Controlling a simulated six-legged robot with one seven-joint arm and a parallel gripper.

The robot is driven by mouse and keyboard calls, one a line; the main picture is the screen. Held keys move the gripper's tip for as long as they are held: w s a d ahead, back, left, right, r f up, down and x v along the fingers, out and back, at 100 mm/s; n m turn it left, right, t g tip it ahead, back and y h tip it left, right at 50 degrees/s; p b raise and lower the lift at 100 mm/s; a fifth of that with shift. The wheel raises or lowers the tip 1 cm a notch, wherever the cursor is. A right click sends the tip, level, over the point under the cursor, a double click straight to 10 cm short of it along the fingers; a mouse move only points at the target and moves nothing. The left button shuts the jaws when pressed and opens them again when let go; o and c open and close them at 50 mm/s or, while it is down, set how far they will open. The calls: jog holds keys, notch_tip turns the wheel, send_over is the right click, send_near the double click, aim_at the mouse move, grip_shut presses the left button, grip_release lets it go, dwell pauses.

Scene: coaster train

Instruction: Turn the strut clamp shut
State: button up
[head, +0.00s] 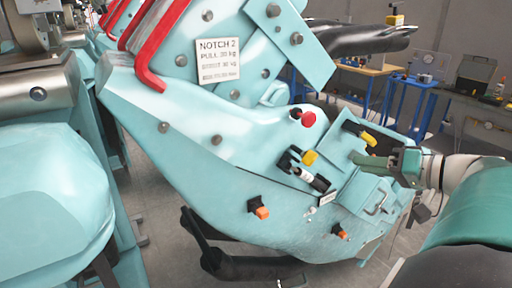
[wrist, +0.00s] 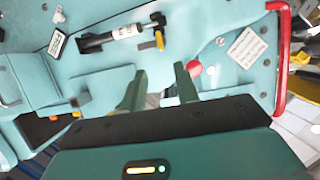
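A short black strut with a white band (head: 312,180) lies on the pale teal car body, and it also shows in the wrist view (wrist: 122,33). A yellow handle (head: 309,157) sits at its upper end and looks like the strut clamp; in the wrist view this handle (wrist: 159,40) hangs off the strut's right end. I cannot tell how far the clamp is turned. My gripper (head: 382,162) is to the right of the strut, apart from it. In the wrist view its two green fingers (wrist: 159,78) are spread with nothing between them, below the yellow handle.
A red knob (head: 308,119) is above the strut; in the wrist view it (wrist: 193,68) is near the right finger. Another yellow handle (head: 366,137), orange knobs (head: 261,212) and a hatch with a handle (head: 372,195) project nearby. A red bar (head: 165,45) is at upper left.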

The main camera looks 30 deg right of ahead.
aim_at(315, 159)
jog(key=x, duration=1.3)
jog(key=shift+w+f, duration=0.1)
jog(key=shift+f, duration=0.05)
grip_shut()
